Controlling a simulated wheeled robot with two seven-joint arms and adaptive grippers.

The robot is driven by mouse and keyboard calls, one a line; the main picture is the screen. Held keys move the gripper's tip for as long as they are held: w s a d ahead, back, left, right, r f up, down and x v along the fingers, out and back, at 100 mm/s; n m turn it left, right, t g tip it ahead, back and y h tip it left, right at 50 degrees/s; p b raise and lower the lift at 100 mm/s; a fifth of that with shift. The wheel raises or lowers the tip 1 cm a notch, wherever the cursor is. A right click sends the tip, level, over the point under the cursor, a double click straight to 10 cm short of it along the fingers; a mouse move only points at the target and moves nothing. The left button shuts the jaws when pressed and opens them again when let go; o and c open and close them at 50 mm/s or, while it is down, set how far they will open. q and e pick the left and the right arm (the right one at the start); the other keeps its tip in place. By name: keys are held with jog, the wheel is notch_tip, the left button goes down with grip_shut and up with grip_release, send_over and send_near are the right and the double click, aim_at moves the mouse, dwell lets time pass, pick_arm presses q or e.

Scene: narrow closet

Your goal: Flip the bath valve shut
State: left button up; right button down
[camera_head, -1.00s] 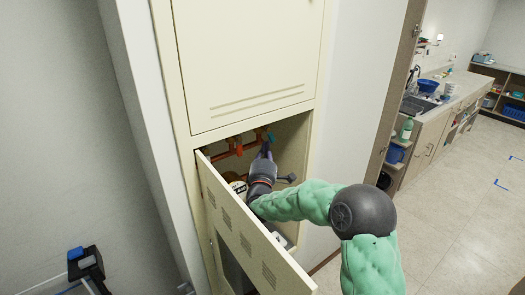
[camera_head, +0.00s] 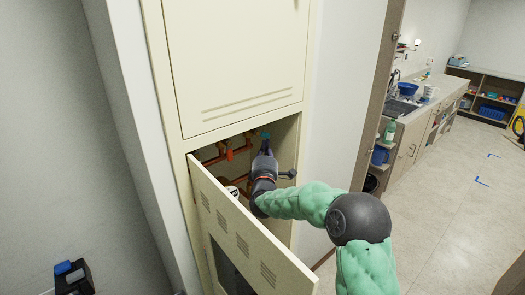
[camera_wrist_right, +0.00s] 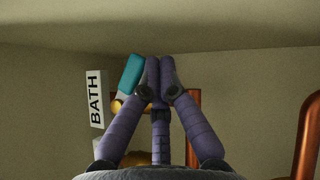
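The bath valve's teal handle (camera_wrist_right: 131,75) stands tilted beside the white BATH label (camera_wrist_right: 95,98) in the right wrist view. It also shows, small, at the cabinet's upper right in the head view (camera_head: 265,136). My right gripper (camera_wrist_right: 160,62) has its purple fingertips drawn together just right of the handle. I cannot tell whether they touch it. Nothing shows between the tips. In the head view, my right gripper (camera_head: 265,148) reaches into the open cabinet and hides the valve body. My left gripper is not in view.
The open cabinet door (camera_head: 245,235) stands left of and below my right arm. Orange-handled valve parts (camera_head: 229,151) sit left of my gripper. A copper pipe (camera_wrist_right: 309,138) rises at right. The cabinet's inner right wall (camera_head: 286,145) is close.

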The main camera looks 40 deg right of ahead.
jog(key=shift+d+r, duration=0.3)
jog(key=shift+d, duration=0.3)
jog(key=shift+r, duration=0.1)
dwell(1.3)
